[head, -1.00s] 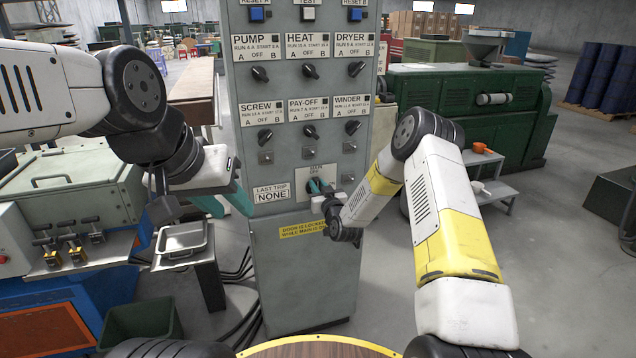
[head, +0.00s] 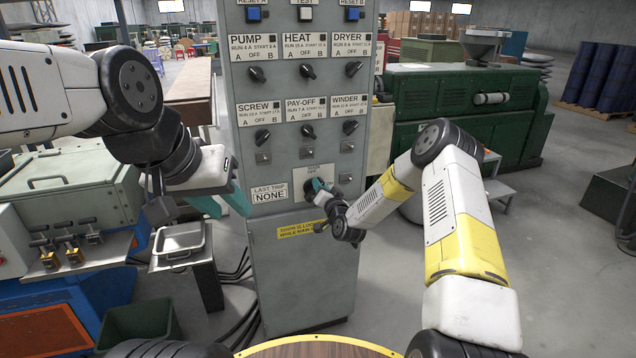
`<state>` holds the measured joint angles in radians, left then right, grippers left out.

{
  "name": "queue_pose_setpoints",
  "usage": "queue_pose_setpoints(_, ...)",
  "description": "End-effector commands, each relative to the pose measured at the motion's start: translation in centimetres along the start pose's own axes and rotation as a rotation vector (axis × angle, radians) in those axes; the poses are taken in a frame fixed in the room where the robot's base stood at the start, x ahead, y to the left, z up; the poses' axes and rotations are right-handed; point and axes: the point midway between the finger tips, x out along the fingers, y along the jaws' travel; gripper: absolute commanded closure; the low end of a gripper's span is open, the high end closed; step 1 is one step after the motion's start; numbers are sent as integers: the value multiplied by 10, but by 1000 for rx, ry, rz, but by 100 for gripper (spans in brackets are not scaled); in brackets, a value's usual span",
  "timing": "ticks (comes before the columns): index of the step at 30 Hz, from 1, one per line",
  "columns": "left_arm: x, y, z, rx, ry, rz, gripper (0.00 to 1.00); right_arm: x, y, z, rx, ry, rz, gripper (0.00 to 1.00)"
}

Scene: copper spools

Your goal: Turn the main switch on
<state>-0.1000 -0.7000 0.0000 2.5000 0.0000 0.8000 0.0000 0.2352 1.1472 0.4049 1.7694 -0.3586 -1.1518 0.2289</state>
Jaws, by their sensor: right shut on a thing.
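The main switch (head: 309,186) is a dark rotary knob under a small white plate (head: 313,173) low on the grey control cabinet. My left gripper (head: 226,206) hangs in front of the cabinet's left edge, with teal fingers pointing down and right. It holds nothing visible, and the gap between its fingers is hard to make out.
The grey cabinet (head: 300,270) carries several other knobs, labelled PUMP, HEAT, DRYER, SCREW, PAY-OFF and WINDER. A LAST TRIP NONE label (head: 269,195) is left of the switch. A metal tray (head: 181,240) on a stand is at lower left. A green machine (head: 460,110) stands behind right.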

Motion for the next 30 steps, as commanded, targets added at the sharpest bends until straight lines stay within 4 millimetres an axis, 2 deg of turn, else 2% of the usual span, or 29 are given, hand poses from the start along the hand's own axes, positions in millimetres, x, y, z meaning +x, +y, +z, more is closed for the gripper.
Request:
queue_pose_setpoints(18, 0, 0, 0, 0, 0, 0, 64, -1, 18, 5, 581, 0, 4, 100)
queue_pose_setpoints(30, 0, 0, 0, 0, 0, 0, 64, -1, 23, 10, 855, 0, 3, 100)
